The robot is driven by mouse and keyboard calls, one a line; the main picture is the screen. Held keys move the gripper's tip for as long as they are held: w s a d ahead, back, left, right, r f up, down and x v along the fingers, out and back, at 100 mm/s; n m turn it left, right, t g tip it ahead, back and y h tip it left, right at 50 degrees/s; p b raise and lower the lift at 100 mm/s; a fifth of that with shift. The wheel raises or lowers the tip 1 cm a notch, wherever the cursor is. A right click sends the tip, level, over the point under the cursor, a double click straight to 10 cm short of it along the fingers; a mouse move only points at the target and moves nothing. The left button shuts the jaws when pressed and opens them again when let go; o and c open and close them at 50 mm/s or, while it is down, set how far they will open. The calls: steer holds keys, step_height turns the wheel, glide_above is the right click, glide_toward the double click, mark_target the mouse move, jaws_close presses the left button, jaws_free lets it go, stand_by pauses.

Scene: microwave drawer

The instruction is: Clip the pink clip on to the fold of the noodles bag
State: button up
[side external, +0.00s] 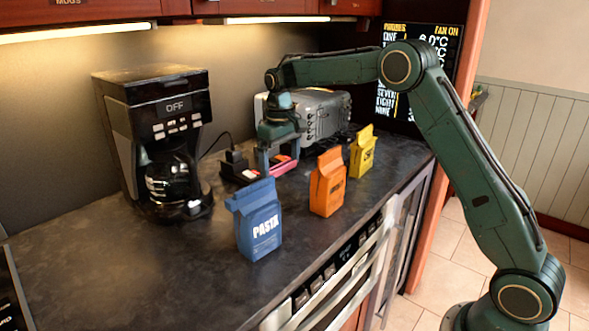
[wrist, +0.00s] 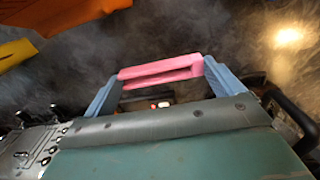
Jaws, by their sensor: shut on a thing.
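My gripper (side external: 277,165) is low near the back of the counter, pointing down. In the wrist view its two blue-grey fingers (wrist: 160,76) are shut on the pink clip (wrist: 160,68), a long bar spanning between them. The clip (side external: 284,160) shows only partly in the side view. An orange bag (side external: 327,185) stands upright to the right of the gripper, nearer the camera. A yellow bag (side external: 362,152) stands farther right and back. A blue bag labelled PASTA (side external: 256,220) stands in front. The labels on the orange and yellow bags are too small to read, so I cannot tell which is noodles.
A black coffee maker (side external: 165,140) stands at the left. A grey metal appliance (side external: 325,112) stands behind my gripper. A dark holder (side external: 236,163) sits just left of the gripper. The counter (side external: 130,260) is clear at the front left.

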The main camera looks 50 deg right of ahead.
step_height(320, 180, up, 14)
glide_above(327, 153)
steer(key=shift+f, duration=0.1)
steer(key=shift+f, duration=0.25)
steer(key=shift+f, duration=2.95)
steer(key=shift+f, duration=0.65)
stand_by(0.6)
